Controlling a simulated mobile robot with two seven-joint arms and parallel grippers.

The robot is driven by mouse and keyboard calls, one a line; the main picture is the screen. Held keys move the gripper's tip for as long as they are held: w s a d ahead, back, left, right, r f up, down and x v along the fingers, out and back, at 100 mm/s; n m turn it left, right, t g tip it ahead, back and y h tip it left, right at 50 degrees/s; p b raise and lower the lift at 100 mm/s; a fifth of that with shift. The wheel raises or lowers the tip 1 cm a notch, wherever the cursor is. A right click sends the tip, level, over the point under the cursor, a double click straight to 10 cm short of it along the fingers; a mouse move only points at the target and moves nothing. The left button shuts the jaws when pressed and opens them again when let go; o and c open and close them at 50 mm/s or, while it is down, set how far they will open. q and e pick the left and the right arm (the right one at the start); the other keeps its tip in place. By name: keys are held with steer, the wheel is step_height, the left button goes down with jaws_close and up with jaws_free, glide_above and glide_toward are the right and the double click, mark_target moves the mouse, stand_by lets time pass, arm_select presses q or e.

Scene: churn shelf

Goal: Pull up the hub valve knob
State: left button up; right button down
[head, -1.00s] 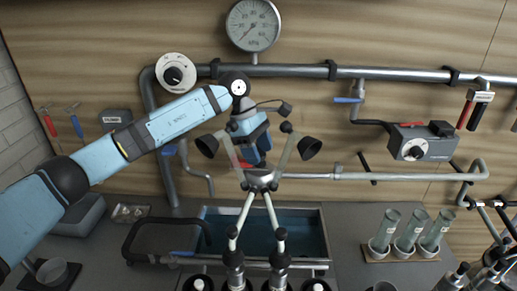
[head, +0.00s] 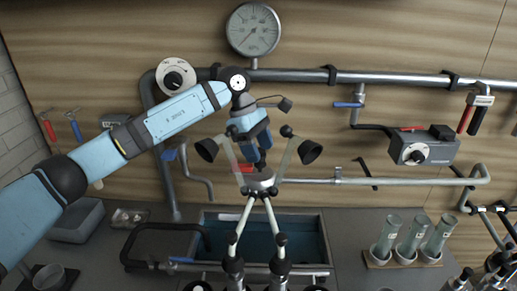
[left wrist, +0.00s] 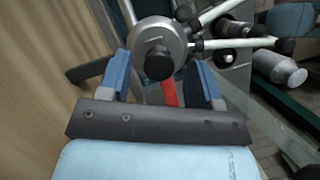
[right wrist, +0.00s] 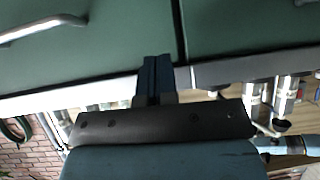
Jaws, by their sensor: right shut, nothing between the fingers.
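The silver hub (left wrist: 160,42) has a round black knob (left wrist: 158,63) on its face and pale arms branching off it. In the head view the hub (head: 262,181) stands above the sink on pale legs, with black cups on its upper arms. My left gripper (left wrist: 164,88) is open, its two blue fingers on either side of the knob with visible gaps. In the head view my left gripper (head: 257,160) reaches down onto the hub from above and partly covers it. My right gripper (right wrist: 154,62) is shut and empty in front of green cabinet fronts; it is outside the head view.
A blue sink basin (head: 308,238) lies below the hub. A metal pipe (head: 290,72) with a gauge (head: 254,29) runs along the wood wall. A green cabinet front (right wrist: 250,25) is close to my right gripper.

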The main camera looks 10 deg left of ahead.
arm_select(q)
steer(key=shift+w+a+r, duration=0.15)
steer(key=shift+a+r, duration=0.1)
steer(key=shift+r, duration=0.2)
steer(key=s+b+v, duration=0.1)
steer(key=b+v, duration=0.1)
steer(key=v, duration=1)
steer(key=shift+w+r, duration=0.35)
steer(key=shift+w, duration=0.1)
steer(key=shift+f, duration=0.1)
